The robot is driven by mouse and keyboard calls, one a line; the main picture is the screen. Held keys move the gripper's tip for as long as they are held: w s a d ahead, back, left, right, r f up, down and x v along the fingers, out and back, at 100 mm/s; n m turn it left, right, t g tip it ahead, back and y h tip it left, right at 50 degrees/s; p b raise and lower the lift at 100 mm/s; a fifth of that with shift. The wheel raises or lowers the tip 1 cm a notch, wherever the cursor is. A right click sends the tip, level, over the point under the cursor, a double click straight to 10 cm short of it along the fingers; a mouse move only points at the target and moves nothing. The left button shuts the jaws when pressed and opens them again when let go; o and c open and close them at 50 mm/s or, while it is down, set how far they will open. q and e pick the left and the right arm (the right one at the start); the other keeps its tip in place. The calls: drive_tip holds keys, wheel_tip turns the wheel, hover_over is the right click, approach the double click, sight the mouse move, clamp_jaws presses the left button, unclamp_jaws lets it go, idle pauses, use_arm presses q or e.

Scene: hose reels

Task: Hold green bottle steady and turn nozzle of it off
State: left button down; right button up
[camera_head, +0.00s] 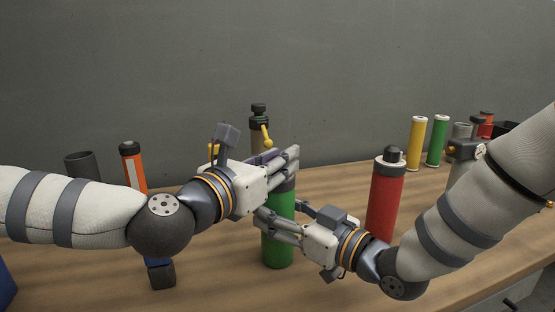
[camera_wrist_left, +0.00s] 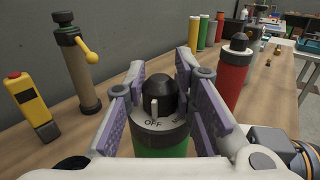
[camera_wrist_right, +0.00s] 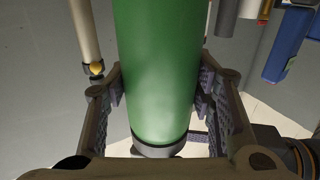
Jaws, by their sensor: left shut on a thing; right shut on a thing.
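The green bottle (camera_head: 279,240) stands upright on the table. Its dark round nozzle (camera_wrist_left: 161,94) shows in the left wrist view, with a pale pointer mark facing the word OFF on the grey collar. A second label to the right is partly hidden. My left gripper (camera_head: 284,160) is shut on the nozzle at the top, with a purple-padded finger on each side. My right gripper (camera_head: 266,220) is shut around the bottle's body below. The green body (camera_wrist_right: 157,70) fills the middle of the right wrist view between its fingers. In the head view the left gripper hides the nozzle.
A red bottle (camera_head: 384,200) with a black top stands to the right. A tan bottle with a yellow lever (camera_wrist_left: 80,65) and a yellow device (camera_wrist_left: 32,105) are close by. An orange bottle (camera_head: 132,165) is at left. Yellow (camera_head: 417,143) and green cylinders (camera_head: 437,140) stand farther back.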

use_arm(q)
drive_tip(key=c, duration=1.3)
unclamp_jaws()
drive_tip(key=v, duration=1.2)
drive_tip(key=shift+f, duration=0.1)
use_arm(e)
drive_tip(key=o, duration=1.5)
